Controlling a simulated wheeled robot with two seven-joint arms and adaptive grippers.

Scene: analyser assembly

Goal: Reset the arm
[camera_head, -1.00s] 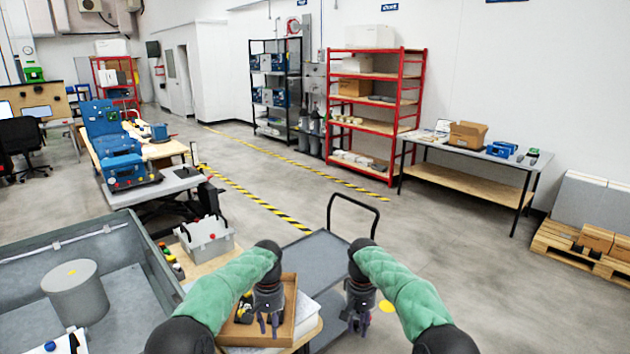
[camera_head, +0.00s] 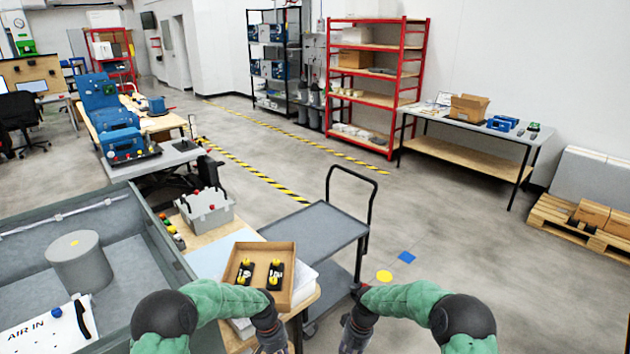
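My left arm, in a green sleeve, comes in from the left and bends inward low in the picture. Its gripper (camera_head: 272,341) is at the bottom edge, just below the near side of a cardboard tray (camera_head: 290,272). My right gripper (camera_head: 354,340) is at the bottom edge to the right, over the floor beside the table corner. The fingertips of both are cut off or too small to judge, and I see nothing held. Two black parts with yellow ends (camera_head: 245,272) (camera_head: 275,274) lie in the tray.
The tray sits on white stacked material on a wooden table (camera_head: 228,240). A grey box (camera_head: 207,212) stands behind it. A grey bin (camera_head: 145,235) with a cylinder (camera_head: 80,262) is at left. A cart (camera_head: 312,232) stands right of the table.

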